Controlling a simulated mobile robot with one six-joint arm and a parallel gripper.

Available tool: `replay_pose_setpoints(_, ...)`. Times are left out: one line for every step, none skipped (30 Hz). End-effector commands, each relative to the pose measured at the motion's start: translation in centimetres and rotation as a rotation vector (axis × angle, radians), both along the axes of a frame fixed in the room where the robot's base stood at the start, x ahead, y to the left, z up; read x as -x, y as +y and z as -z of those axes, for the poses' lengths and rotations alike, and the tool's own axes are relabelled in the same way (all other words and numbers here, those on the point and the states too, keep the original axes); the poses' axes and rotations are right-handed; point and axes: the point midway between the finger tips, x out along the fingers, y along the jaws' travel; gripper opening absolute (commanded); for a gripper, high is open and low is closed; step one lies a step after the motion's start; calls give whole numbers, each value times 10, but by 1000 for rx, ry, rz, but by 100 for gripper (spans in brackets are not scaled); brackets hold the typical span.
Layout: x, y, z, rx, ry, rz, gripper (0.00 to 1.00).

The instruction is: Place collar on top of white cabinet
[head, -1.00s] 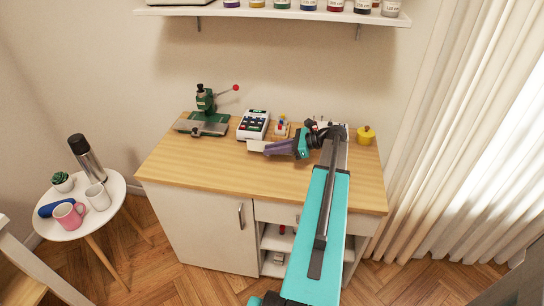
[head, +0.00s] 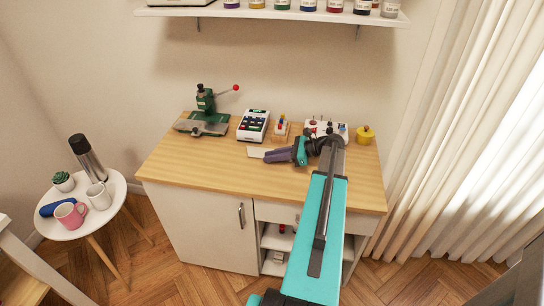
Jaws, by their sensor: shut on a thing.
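The white cabinet (head: 195,225) stands against the wall with a light wooden top (head: 220,172). My gripper (head: 268,155) reaches from the right over the middle of that top and points left. It is shut on a small, flat white piece, which looks like the collar (head: 256,152). The collar sticks out to the left of the fingertips, in front of the calculator-like device. It is close to the wooden top; I cannot tell whether it touches. The fingers hide its right end.
A green press (head: 205,118), a white keypad device (head: 253,126), a small holder of coloured items (head: 281,129), a white rack (head: 341,130) and a yellow pot (head: 365,135) line the back. The front and left of the top are clear. A wall shelf (head: 285,13) hangs above.

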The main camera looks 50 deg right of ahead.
Motion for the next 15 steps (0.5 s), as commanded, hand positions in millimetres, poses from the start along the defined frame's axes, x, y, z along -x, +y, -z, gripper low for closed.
replay_pose_setpoints(0, 0, 1, 0, 0, 0, 0)
replay_pose_setpoints(0, 0, 2, 0, 0, 0, 0)
replay_pose_setpoints(0, 0, 3, -1, 0, 0, 0)
replay_pose_setpoints(0, 0, 2, 0, 0, 0, 17)
replay_pose_setpoints(0, 0, 2, 0, 0, 0, 22)
replay_pose_setpoints(0, 0, 2, 0, 0, 0, 29)
replay_pose_setpoints(0, 0, 2, 0, 0, 0, 33)
replay_pose_setpoints(0, 0, 2, 0, 0, 0, 33)
replay_pose_setpoints(0, 0, 2, 0, 0, 0, 33)
replay_pose_setpoints(0, 0, 2, 0, 0, 0, 33)
replay_pose_setpoints(0, 0, 2, 0, 0, 0, 33)
replay_pose_setpoints(0, 0, 2, 0, 0, 0, 33)
replay_pose_setpoints(0, 0, 2, 0, 0, 0, 33)
replay_pose_setpoints(0, 0, 2, 0, 0, 0, 33)
replay_pose_setpoints(0, 0, 2, 0, 0, 0, 33)
